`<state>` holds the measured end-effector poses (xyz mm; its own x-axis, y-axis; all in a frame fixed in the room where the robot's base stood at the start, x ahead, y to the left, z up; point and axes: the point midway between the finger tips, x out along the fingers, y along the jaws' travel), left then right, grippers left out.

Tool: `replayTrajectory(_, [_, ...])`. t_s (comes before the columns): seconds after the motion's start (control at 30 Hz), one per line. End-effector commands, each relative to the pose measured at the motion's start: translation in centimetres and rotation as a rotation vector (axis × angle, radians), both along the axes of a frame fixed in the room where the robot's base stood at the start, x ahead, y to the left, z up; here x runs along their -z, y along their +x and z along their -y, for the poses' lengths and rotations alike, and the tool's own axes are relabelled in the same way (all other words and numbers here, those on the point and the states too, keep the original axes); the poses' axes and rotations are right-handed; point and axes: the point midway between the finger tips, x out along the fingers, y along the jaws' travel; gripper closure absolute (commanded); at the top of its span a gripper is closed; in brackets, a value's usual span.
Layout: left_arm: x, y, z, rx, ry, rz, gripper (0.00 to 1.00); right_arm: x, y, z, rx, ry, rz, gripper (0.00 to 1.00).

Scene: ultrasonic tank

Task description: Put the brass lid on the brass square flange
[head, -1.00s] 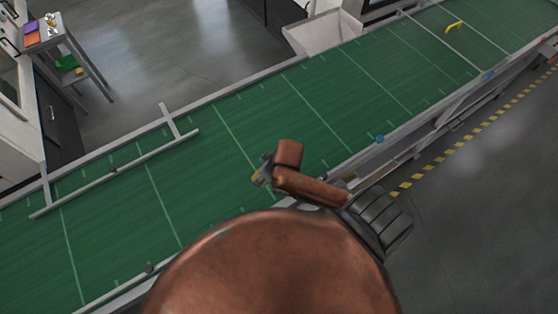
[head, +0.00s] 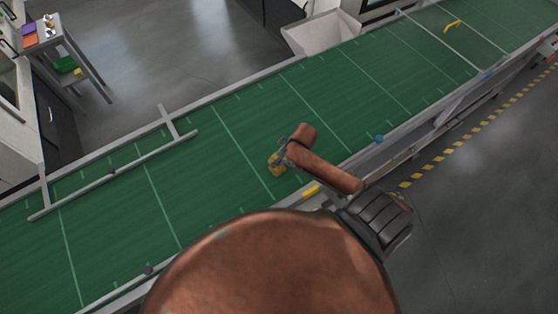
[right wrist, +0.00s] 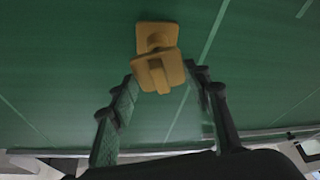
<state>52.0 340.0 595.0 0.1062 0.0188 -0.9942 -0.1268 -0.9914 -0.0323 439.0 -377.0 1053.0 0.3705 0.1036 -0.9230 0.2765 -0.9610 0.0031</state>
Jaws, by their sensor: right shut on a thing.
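My right gripper (right wrist: 162,77) is shut on the brass lid (right wrist: 172,58), a small square plate with a raised tab, between its fingertips. The brass square flange (right wrist: 153,31) shows behind the lid in the right wrist view, toward the top of the picture. The lid overlaps and hides part of it. I cannot tell whether they touch. In the head view my right gripper (head: 282,157) is over the green belt with a small brass patch (head: 276,167) at its tip; lid and flange cannot be told apart there. My left gripper is not in view.
The green conveyor belt (head: 240,130) has pale cross lines and is mostly clear around the gripper. A metal guide bar (head: 120,172) lies at left. A yellow piece (head: 312,190) and a blue knob (head: 379,139) are on the near rail. A yellow curved thing (head: 452,26) lies far right.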

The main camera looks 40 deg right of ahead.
Motion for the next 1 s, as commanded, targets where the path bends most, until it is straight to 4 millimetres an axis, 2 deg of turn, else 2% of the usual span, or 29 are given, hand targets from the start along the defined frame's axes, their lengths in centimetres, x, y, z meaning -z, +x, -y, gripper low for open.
replayTrajectory(0.03, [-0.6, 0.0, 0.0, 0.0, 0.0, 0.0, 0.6, 0.7, -0.2, -0.3, 0.0, 0.005, -0.006, 0.93])
replayTrajectory(0.2, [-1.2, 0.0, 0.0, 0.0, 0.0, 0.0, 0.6, 2.3, -0.1, -0.3, -0.001, 0.004, -0.002, 0.93])
replayTrajectory(0.57, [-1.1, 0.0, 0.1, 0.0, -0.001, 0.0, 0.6, 2.8, -0.1, -0.2, -0.002, 0.002, -0.002, 0.93])
replayTrajectory(0.6, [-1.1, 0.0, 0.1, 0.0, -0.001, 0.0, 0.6, 2.8, -0.1, -0.3, -0.002, 0.003, -0.003, 0.54])
replayTrajectory(0.83, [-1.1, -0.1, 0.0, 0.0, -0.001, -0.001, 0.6, 2.8, -0.1, -0.3, -0.002, 0.003, -0.003, 0.38])
replayTrajectory(1.0, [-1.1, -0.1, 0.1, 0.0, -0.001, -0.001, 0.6, 2.8, -0.2, -0.3, -0.002, 0.003, -0.003, 0.38])
